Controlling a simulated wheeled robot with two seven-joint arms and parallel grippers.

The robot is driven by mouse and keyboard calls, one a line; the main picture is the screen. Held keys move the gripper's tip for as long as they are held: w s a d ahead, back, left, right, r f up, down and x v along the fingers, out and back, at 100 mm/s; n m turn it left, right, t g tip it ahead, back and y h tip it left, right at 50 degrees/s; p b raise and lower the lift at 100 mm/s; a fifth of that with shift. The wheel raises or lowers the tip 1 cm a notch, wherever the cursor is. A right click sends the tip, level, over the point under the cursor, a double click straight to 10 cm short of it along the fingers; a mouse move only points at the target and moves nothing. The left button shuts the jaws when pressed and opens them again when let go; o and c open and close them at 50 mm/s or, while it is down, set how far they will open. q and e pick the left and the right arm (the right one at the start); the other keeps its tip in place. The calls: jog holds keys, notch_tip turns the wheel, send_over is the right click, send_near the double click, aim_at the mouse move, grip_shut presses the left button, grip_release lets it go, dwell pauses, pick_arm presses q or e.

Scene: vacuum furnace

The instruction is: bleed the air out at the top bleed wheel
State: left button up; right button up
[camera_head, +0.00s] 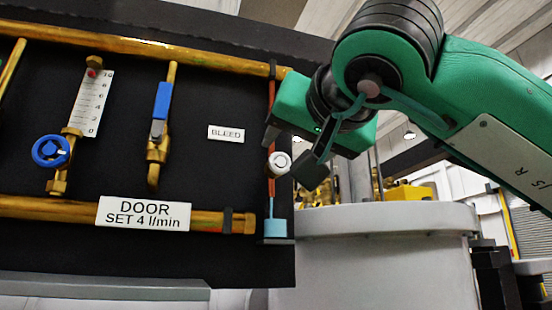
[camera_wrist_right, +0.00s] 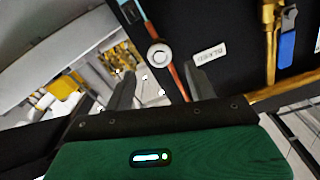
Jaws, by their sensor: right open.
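The bleed wheel (camera_head: 279,163) is a small white round knob with a dark ring mark, on a thin copper tube at the right edge of the black panel. The BLEED label (camera_head: 226,133) is left of it. My right gripper (camera_head: 292,156) is open and close to the wheel, partly overlapping it in this view. In the right wrist view the wheel (camera_wrist_right: 159,54) shows beyond and between the two open fingers (camera_wrist_right: 160,78), with nothing held. Whether a finger touches the wheel I cannot tell. My left gripper is not in view.
A brass flow tube with a scale (camera_head: 90,103) and blue wheel (camera_head: 51,151), and a blue-handled valve (camera_head: 161,101), are on the panel. A brass pipe (camera_head: 50,208) runs along the bottom by the DOOR sign (camera_head: 143,214). A grey vessel (camera_head: 390,219) stands at right.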

aim_at(281, 163)
jog(key=p+x, duration=0.1)
jog(key=x, duration=0.4)
jog(key=shift+w+a+f, duration=0.1)
jog(key=shift+w+a, duration=0.05)
jog(key=shift+w, duration=0.05)
jog(key=p+x, duration=0.1)
jog(key=x, duration=0.2)
jog(key=shift+w+p, duration=0.3)
jog(key=shift+w+a+f, duration=0.15)
jog(key=shift+w, duration=0.2)
jog(key=shift+s, duration=0.15)
jog(key=c, duration=0.7)
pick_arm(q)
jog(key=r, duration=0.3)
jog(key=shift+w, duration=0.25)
pick_arm(e)
jog(key=c, duration=0.3)
